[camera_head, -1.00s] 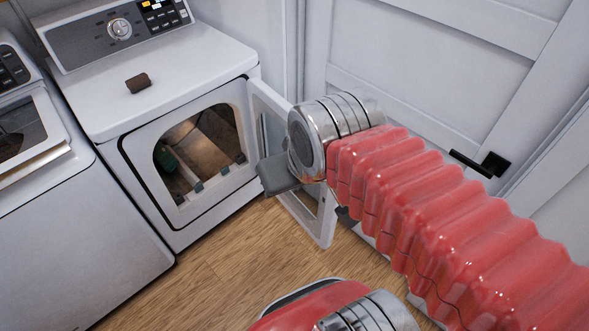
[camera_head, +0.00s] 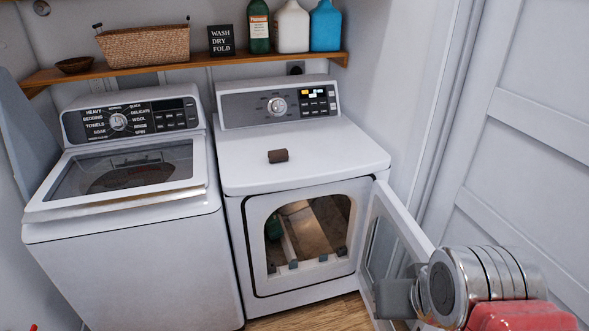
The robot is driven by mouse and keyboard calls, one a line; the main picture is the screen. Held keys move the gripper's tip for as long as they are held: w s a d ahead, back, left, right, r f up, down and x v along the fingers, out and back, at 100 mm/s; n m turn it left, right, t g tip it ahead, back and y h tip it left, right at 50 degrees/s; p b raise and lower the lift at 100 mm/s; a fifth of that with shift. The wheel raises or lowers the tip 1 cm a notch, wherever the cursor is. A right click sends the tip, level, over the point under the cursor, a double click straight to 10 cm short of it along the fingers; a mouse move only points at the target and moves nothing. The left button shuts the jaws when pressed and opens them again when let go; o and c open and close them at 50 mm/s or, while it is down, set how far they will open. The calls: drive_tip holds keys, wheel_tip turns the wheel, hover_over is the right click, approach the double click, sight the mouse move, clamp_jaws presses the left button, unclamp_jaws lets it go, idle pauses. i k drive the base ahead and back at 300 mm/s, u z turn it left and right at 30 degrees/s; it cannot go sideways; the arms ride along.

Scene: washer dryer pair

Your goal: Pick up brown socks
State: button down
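The brown socks (camera_head: 278,156), a small dark brown roll, lie on the white top of the dryer (camera_head: 330,165), in front of its control panel. My gripper (camera_head: 392,298) is at the lower right, in front of the open dryer door (camera_head: 385,235), well below and to the right of the socks. I see only its grey side, so its fingers and the gap between them cannot be made out. Nothing hides the socks.
The washer (camera_head: 130,270) stands left of the dryer. A wooden shelf (camera_head: 215,62) above holds a basket (camera_head: 145,42), a sign (camera_head: 221,40) and several bottles. The dryer door sticks out into the room. The dryer top around the socks is clear.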

sight(279, 156)
drive_tip(key=k, duration=0.65)
drive_tip(key=u, duration=0.35)
drive_tip(key=i, duration=0.8)
drive_tip(key=u, duration=0.85)
drive_tip(key=i, duration=1.5)
